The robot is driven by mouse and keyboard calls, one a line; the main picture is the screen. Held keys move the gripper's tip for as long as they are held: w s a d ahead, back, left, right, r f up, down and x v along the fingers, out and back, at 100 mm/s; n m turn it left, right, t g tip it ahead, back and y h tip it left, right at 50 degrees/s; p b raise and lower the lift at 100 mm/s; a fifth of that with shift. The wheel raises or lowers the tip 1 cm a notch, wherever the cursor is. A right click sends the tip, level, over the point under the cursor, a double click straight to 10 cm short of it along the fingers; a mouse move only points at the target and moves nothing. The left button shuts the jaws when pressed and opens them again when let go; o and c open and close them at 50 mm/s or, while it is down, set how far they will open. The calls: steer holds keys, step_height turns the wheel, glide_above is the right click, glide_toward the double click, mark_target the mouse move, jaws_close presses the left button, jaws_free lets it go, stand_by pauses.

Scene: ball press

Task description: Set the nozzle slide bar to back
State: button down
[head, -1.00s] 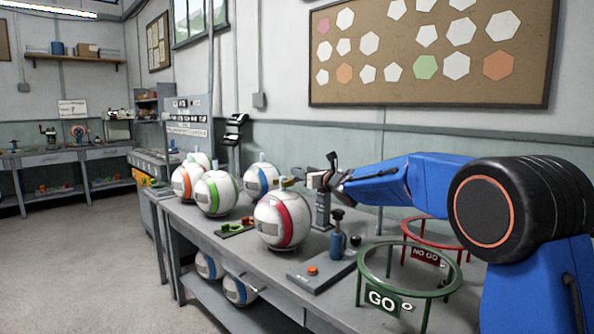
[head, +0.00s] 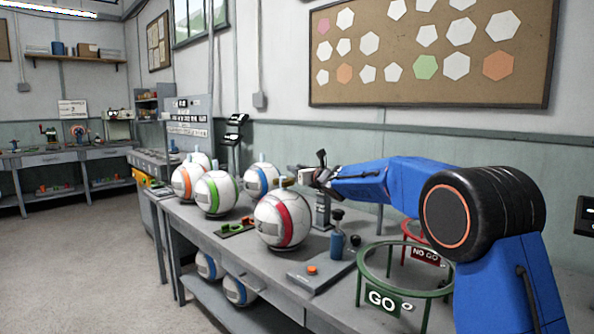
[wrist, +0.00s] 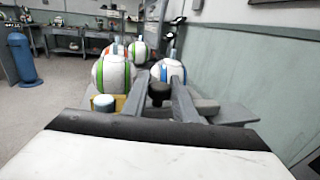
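My gripper (head: 306,174) is at the top of the grey post (head: 322,208) of the ball press, behind and right of the red-striped ball (head: 283,220). In the wrist view my gripper (wrist: 158,88) has its two grey fingers apart, with a dark round knob (wrist: 160,92) showing between them. I cannot tell whether the fingers touch the knob. A brass-coloured piece (wrist: 121,102) with a blue-capped pale cylinder (wrist: 103,103) shows just left of the left finger. The slide bar itself is mostly hidden by my gripper, so its setting cannot be read.
A blue hand pump (head: 338,241) and a plate with an orange button (head: 312,269) stand in front. The green GO ring (head: 362,262) and the red NO GO ring (head: 424,252) are at right. Several striped balls (head: 216,192) stand at left on the bench.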

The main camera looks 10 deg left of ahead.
steer(key=w+d, duration=0.4)
steer(key=w, duration=0.1)
steer(key=w+d, duration=0.2)
steer(key=w, duration=0.1)
steer(key=shift+d+r, duration=0.1)
steer(key=shift+d, duration=0.15)
steer(key=c, duration=1.4)
jaws_free()
steer(key=shift+w+d, duration=0.1)
steer(key=shift+w, duration=0.1)
steer(key=shift+c, duration=0.2)
steer(key=v, duration=1.7)
steer(key=shift+s, duration=0.2)
steer(key=shift+d, duration=0.1)
